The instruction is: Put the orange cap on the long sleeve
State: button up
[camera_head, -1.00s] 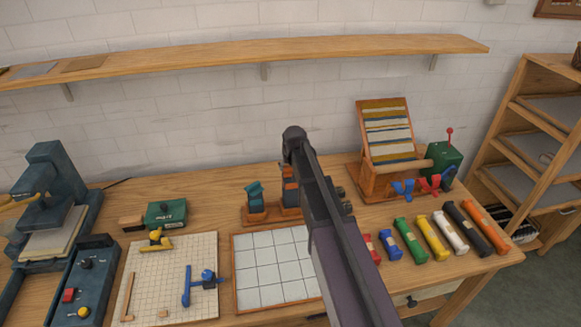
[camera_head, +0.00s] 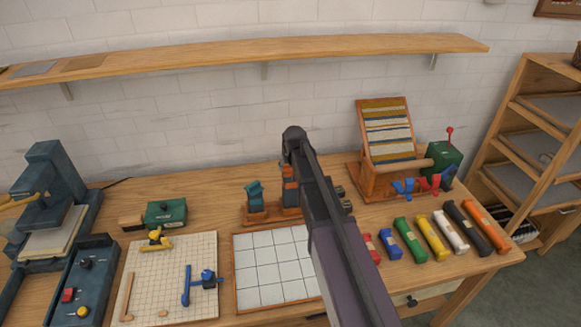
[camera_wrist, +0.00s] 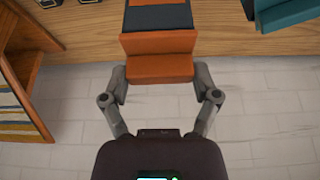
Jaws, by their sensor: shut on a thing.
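In the wrist view the orange cap (camera_wrist: 160,66) is a block between the two fingers of my gripper (camera_wrist: 161,82), which is shut on it. Behind it is an orange-and-dark banded upright piece (camera_wrist: 158,18); I cannot tell whether they touch. In the head view this banded piece (camera_head: 291,196) stands on a small wooden stand, beside a shorter teal piece (camera_head: 254,198). The teal piece also shows in the wrist view (camera_wrist: 288,14). In the head view my arm hides the fingers. I cannot tell which piece is the long sleeve.
Several coloured skeins (camera_head: 432,237) lie in a row at the right. A wooden frame with striped yarn (camera_head: 388,135) and a green box (camera_head: 443,160) stand behind them. A white tiled board (camera_head: 272,265) and a gridded board (camera_head: 170,280) lie in front. A wall shelf (camera_head: 250,58) runs above.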

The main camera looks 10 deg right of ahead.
jog(key=o, duration=0.6)
jog(key=shift+o, duration=0.2)
jog(key=shift+r, duration=0.2)
jog(key=shift+r+p, duration=3.35)
jog(key=shift+p, duration=0.2)
grip_shut()
jog(key=shift+f+b, duration=2.65)
jog(key=shift+r+p, duration=0.3)
